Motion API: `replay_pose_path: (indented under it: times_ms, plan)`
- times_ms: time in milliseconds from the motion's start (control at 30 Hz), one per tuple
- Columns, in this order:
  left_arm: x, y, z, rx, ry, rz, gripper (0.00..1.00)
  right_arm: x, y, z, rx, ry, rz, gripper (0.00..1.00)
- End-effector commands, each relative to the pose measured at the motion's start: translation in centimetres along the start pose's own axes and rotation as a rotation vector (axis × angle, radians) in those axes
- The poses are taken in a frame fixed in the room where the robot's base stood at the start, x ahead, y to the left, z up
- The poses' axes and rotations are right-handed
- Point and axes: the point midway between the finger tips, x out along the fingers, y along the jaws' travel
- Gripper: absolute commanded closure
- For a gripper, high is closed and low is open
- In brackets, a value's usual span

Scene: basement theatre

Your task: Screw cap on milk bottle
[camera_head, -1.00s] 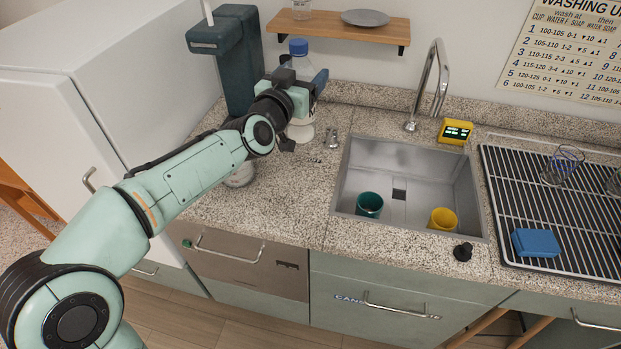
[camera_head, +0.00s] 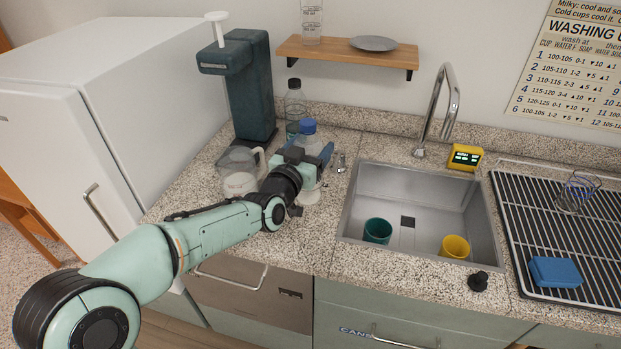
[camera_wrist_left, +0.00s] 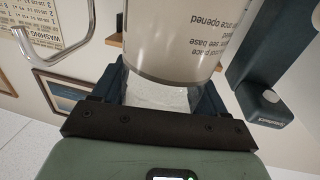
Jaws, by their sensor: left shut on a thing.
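The milk bottle (camera_head: 307,143) has a blue cap (camera_head: 307,126) on top and white in its lower part. It is upright over the counter, left of the sink. My left gripper (camera_head: 308,168) is shut on its body from the front left and hides part of it. I cannot tell whether its base touches the counter. In the left wrist view the bottle (camera_wrist_left: 180,38) fills the space between the jaws, its printed label upside down. The cap is out of that view, and I cannot tell how tight it is. My right gripper is not in view.
A jug (camera_head: 240,180) stands close left of my gripper. A dark-capped bottle (camera_head: 293,100) and a dark green dispenser-like stand (camera_head: 248,90) are behind. The sink (camera_head: 385,205) holds teal (camera_head: 377,231) and yellow (camera_head: 455,247) cups.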

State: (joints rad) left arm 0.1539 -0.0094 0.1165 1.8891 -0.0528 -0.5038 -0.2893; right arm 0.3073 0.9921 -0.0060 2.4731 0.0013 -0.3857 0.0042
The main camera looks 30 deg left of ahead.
Motion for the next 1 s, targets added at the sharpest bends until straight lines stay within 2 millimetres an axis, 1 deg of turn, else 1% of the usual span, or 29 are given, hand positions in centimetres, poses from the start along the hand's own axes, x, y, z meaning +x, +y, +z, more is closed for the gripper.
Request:
replay_pose_path:
  times_ms: [33,100,233,533,567,800,900,1000]
  plan:
    - [0.0,-0.1,1.1,0.001,-0.003,-0.001,1.0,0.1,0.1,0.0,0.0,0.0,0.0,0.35]
    - [0.0,-0.1,2.1,-0.001,-0.002,-0.001,1.0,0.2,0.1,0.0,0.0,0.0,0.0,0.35]
    - [0.0,-0.1,2.8,0.001,0.002,-0.001,1.0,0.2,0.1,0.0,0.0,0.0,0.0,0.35]
    - [0.0,-0.1,2.9,0.001,0.002,-0.001,1.0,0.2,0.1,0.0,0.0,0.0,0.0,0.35]
    - [0.0,-0.1,3.1,0.001,0.001,-0.001,1.0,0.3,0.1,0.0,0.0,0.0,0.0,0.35]
    - [0.0,-0.1,6.7,0.0,-0.002,-0.001,1.0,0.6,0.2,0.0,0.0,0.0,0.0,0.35]
    - [0.0,-0.1,7.1,0.0,0.002,-0.001,1.0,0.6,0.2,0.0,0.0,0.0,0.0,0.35]
    - [0.0,-0.1,7.1,0.0,0.003,-0.001,1.0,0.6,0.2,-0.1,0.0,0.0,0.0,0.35]
